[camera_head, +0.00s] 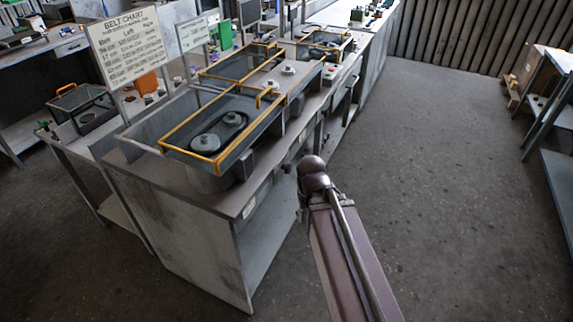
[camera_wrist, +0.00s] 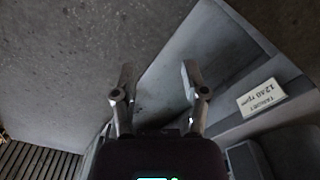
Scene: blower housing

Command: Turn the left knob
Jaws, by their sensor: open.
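My gripper (camera_wrist: 155,72) shows in the wrist view with its two fingers spread apart and nothing between them. It is over the grey bench side and the floor. In the head view my arm reaches up to the bench's front side, and I cannot make out the gripper there. The nearest blower housing (camera_head: 168,139) sits on the near end of the bench, with an orange-framed cover and two round pulleys under it. I cannot clearly pick out the left knob in either view. Small dark fittings on the bench front are too small to tell apart.
A plate reading "TARGET 1240 rpm" (camera_wrist: 262,97) appears upside down in the wrist view. A second orange-framed housing (camera_head: 325,42) is farther along. The floor (camera_head: 440,150) to the right is clear.

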